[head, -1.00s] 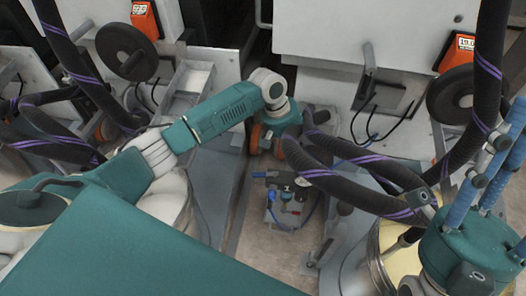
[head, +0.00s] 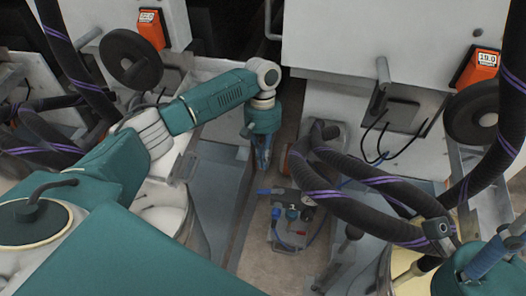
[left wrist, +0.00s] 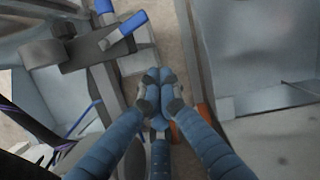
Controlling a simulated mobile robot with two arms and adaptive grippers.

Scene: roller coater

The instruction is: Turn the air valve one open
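The air valve unit (head: 290,232) is a small grey block on the floor between the machines, with a dark body and a blue lever (head: 263,191). In the left wrist view a blue lever (left wrist: 128,25) lies beyond and left of my fingertips, apart from them. A second blue piece (left wrist: 104,6) is at the top edge. Which of them is valve one I cannot tell. My left gripper (head: 263,158) points down, above and slightly behind the valve unit. Its blue fingertips (left wrist: 160,82) meet with nothing visible between them. My right gripper (head: 488,262) is cut off at the lower right.
Thick black hoses with purple stripes (head: 370,180) loop just right of the valve unit. White machine panels (head: 380,40) with black handwheels (head: 132,58) stand behind. A narrow strip of bare floor (head: 255,240) is free left of the unit.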

